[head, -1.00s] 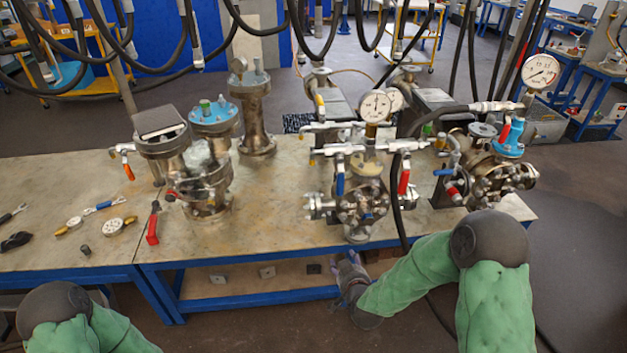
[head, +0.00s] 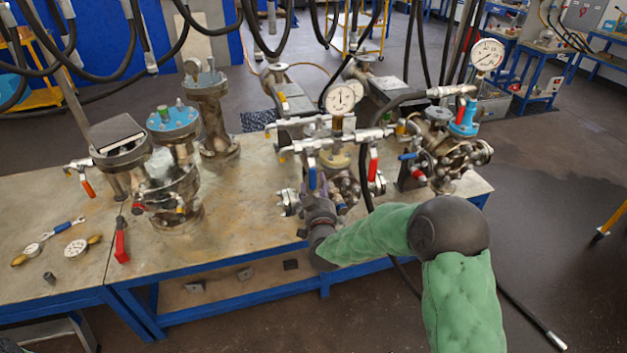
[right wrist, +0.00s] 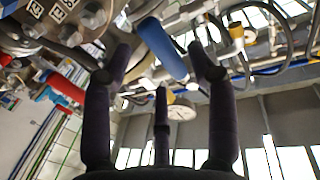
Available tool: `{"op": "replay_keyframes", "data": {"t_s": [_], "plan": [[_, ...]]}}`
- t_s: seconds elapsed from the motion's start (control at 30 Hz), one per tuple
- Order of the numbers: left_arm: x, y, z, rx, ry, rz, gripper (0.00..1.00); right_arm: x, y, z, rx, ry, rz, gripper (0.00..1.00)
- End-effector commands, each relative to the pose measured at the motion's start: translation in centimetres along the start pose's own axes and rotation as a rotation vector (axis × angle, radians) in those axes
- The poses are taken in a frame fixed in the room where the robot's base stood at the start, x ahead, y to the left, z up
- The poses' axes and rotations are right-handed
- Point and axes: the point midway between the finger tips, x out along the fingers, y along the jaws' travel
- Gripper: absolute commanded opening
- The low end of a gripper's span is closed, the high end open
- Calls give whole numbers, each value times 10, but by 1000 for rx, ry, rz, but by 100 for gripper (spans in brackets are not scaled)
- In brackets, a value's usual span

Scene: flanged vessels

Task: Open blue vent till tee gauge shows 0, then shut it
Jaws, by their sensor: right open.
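The blue vent handle (head: 312,173) hangs down on the left side of the middle flanged vessel. The tee gauge (head: 340,98), a white round dial, stands above that vessel; its needle is too small to read surely. My right gripper (head: 319,204) is at the vessel's front, just below the blue handle. In the right wrist view its fingers are open, and the blue handle (right wrist: 160,48) shows between and beyond the fingertips; I cannot tell whether they touch it. My left gripper is out of view.
A red handle (head: 373,170) hangs right of the blue one. A black hose (head: 364,205) runs down beside the vessel. Another gauge (head: 487,55) stands at the right. Loose gauges (head: 76,247) and a red-handled tool (head: 121,243) lie on the left bench (head: 75,210).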

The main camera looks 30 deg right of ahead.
Motion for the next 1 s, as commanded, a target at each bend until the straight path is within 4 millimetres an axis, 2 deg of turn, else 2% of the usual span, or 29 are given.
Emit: {"op": "replay_keyframes", "data": {"t_s": [0.1, 0.3, 0.7, 0.9, 1.0], "plan": [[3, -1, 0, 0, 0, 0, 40, 20, 0, 2, 0, 0, 1, 58], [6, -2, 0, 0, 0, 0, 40, 41, 0, 1, 0, 0, 0, 58], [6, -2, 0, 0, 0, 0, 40, 47, 0, 0, 0, 0, -1, 58], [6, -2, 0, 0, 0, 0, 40, 47, 0, 0, 0, 0, -1, 2], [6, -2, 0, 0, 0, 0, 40, 46, 0, 0, 0, 0, -1, 0]]}}
